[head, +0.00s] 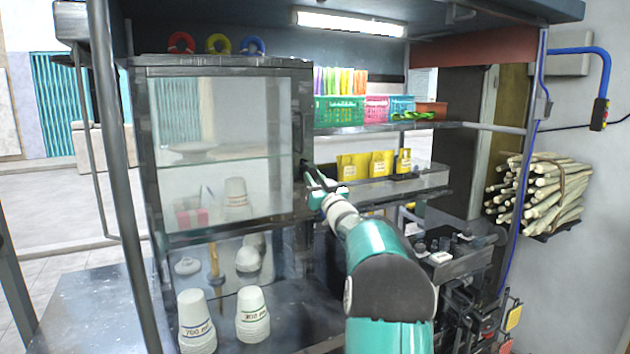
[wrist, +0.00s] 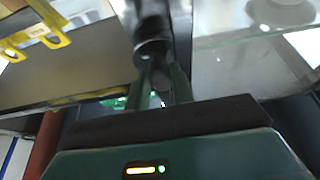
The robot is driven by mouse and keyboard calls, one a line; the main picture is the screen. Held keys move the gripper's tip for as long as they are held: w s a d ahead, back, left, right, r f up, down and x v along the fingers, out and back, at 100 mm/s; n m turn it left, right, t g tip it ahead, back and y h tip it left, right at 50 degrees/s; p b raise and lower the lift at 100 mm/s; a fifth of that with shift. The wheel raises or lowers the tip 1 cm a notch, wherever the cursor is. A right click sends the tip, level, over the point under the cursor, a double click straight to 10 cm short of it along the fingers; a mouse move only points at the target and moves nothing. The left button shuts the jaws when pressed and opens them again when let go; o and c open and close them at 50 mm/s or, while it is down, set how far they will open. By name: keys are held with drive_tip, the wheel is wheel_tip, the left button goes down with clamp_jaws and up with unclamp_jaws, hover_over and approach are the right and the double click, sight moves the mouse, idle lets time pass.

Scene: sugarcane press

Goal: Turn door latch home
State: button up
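The glass cabinet door (head: 225,150) has a dark frame and stands in its opening in the head view. The dark latch sits at the door's right edge, and its rounded end (wrist: 152,48) shows large in the wrist view. My gripper (head: 312,174) reaches the right edge of the door frame. In the wrist view, the fingers of my gripper (wrist: 162,78) stand apart with the dark latch end at and between their tips. I cannot tell whether they press on it. In the head view the latch is mostly hidden by the gripper and dark frame.
Stacked white cups (head: 253,314) stand on the dark counter (head: 95,310) below. A cane bundle (head: 540,193) hangs at the right wall.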

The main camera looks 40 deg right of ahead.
drive_tip(key=shift+c, duration=0.6)
drive_tip(key=shift+n+y, duration=0.4)
drive_tip(key=shift+n, duration=0.1)
drive_tip(key=n+y, duration=0.2)
drive_tip(key=n, duration=0.2)
drive_tip(key=shift+d+n, duration=0.1)
drive_tip(key=shift+n, duration=0.3)
drive_tip(key=n+y, duration=0.1)
drive_tip(key=n, duration=0.2)
drive_tip(key=n+y, duration=0.2)
drive_tip(key=n, duration=0.1)
drive_tip(key=shift+d+r, duration=0.1)
drive_tip(key=shift+d, duration=0.05)
drive_tip(key=n+y, duration=0.1)
drive_tip(key=n, duration=0.1)
drive_tip(key=n+g+y, duration=0.1)
drive_tip(key=n, duration=0.2)
drive_tip(key=shift+s+d+r+n+g, duration=0.1)
drive_tip(key=shift+n+g, duration=0.2)
drive_tip(key=n+g, duration=0.1)
drive_tip(key=n, duration=0.4)
drive_tip(key=shift+r+g+y, duration=0.15)
drive_tip(key=shift+g+y, duration=0.25)
